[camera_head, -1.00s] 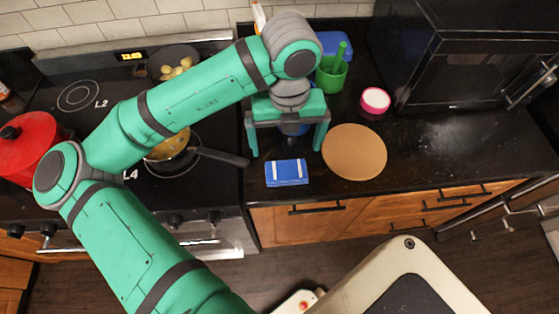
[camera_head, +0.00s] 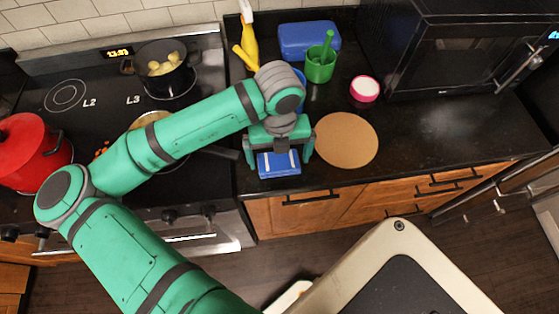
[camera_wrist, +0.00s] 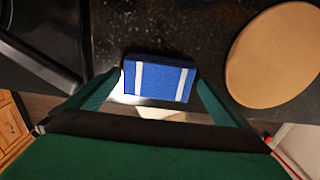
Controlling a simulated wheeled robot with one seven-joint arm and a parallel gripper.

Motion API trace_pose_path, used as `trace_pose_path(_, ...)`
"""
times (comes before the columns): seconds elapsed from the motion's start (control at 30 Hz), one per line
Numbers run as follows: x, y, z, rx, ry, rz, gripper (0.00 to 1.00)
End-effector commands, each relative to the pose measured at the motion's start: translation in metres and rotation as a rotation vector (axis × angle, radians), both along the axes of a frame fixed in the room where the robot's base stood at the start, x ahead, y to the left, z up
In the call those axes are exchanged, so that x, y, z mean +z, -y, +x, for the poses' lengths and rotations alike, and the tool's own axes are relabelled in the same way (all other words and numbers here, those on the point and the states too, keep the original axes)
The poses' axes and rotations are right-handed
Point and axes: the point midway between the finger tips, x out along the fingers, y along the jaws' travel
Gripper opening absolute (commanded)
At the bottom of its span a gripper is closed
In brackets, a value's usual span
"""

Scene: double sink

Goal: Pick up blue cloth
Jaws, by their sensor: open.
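The blue cloth (camera_head: 279,164) is a folded blue block with two pale stripes, lying on the dark counter near its front edge. In the wrist view the cloth (camera_wrist: 158,80) sits between the tips of my open fingers. My gripper (camera_head: 280,160) is over the cloth, with one green finger on its left side and one on its right. In the wrist view my gripper (camera_wrist: 158,88) is open and a little wider than the cloth. I cannot tell whether the fingers touch it.
A round tan board (camera_head: 346,140) lies just right of my gripper. Behind are a green cup (camera_head: 320,66), a pink-rimmed bowl (camera_head: 364,89), a blue box (camera_head: 308,40) and a yellow spray bottle (camera_head: 249,42). The stove with a pan (camera_head: 150,119) is left, the microwave (camera_head: 455,50) right.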

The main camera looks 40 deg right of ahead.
Motion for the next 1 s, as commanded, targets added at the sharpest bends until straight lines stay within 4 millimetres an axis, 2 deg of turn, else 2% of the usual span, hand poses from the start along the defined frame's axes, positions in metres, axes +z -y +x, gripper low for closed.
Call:
trace_pose_path(0.13,0.0,0.0,0.0,0.0,0.0,0.0,1.0)
trace_pose_path(0.2,0.0,0.0,0.0,0.0,0.0,0.0,0.83)
trace_pose_path(0.3,0.0,0.0,0.0,0.0,0.0,0.0,0.63)
trace_pose_path(0.6,0.001,0.0,0.0,0.0,0.0,0.0,0.63)
trace_pose_path(0.77,0.009,0.0,0.0,0.0,0.0,0.0,0.63)
trace_pose_path(0.93,0.034,0.001,0.0,0.0,0.003,-0.002,0.63)
trace_pose_path(1.0,0.047,0.001,-0.013,-0.006,0.002,-0.002,0.63)
